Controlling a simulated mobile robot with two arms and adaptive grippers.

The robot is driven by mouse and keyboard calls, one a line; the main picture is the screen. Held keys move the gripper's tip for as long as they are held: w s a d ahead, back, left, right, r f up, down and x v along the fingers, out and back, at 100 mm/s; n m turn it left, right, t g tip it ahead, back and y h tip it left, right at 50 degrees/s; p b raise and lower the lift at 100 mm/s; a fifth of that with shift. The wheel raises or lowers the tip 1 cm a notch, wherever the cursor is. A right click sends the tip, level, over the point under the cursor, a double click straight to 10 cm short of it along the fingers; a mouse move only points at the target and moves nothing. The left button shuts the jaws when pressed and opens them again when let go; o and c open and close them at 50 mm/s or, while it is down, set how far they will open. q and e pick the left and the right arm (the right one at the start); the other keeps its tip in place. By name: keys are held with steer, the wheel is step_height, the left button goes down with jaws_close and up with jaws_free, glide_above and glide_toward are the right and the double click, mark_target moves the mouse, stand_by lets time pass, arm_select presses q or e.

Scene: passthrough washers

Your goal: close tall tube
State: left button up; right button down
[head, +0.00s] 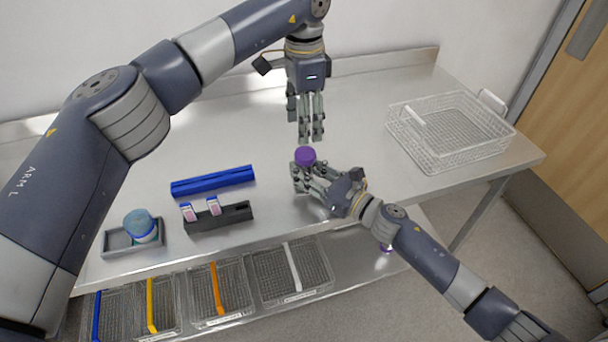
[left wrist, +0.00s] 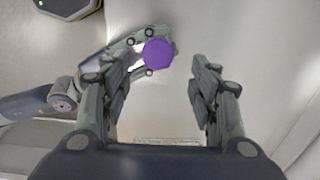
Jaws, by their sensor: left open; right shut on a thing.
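A tall tube with a purple cap (head: 305,156) is held upright by my right gripper (head: 308,174) above the table. Its body is mostly hidden by the right fingers, which are shut on it. My left gripper (head: 311,136) points straight down just above the cap, open and empty. In the left wrist view the purple cap (left wrist: 158,53) shows beyond the open left fingers (left wrist: 160,82), left of the middle between them. I cannot tell how tightly the cap sits on the tube.
A wire basket (head: 440,150) stands at the right. A blue rack (head: 212,181), a black rack (head: 240,212) with pink-labelled vials, and a grey tray (head: 119,242) with a blue-lidded jar (head: 140,225) stand at the left. Wire baskets (head: 215,290) sit below. A purple item (head: 386,247) lies below the right arm.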

mark_target(304, 151)
arm_select(q)
steer(key=shift+f, duration=4)
